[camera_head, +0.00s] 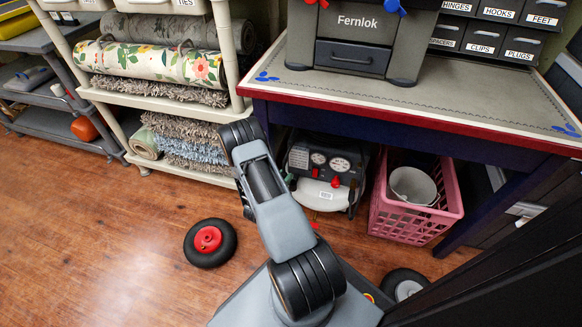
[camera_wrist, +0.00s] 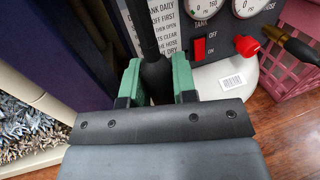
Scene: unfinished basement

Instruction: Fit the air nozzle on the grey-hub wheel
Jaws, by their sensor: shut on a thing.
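The grey-hub wheel (camera_head: 404,286) lies on the floor at the lower right in the head view, a black tyre partly hidden by my own dark parts. In the wrist view, the green fingers of my gripper (camera_wrist: 156,82) are shut on a black, hose-like piece (camera_wrist: 150,50), which seems to be the air nozzle or its hose. Its tip is hidden. The gripper is in front of the air compressor (camera_wrist: 225,45), whose gauges and red switch show. In the head view my arm mostly hides the gripper, left of the compressor (camera_head: 325,168) and well away from the grey-hub wheel.
A red-hub wheel (camera_head: 209,241) lies on the floor at left. A pink crate (camera_head: 405,226) with a white bucket (camera_head: 413,186) stands right of the compressor under the workbench (camera_head: 440,95). Shelves with rolled rugs (camera_head: 150,65) stand at left. The wooden floor (camera_head: 95,240) at lower left is clear.

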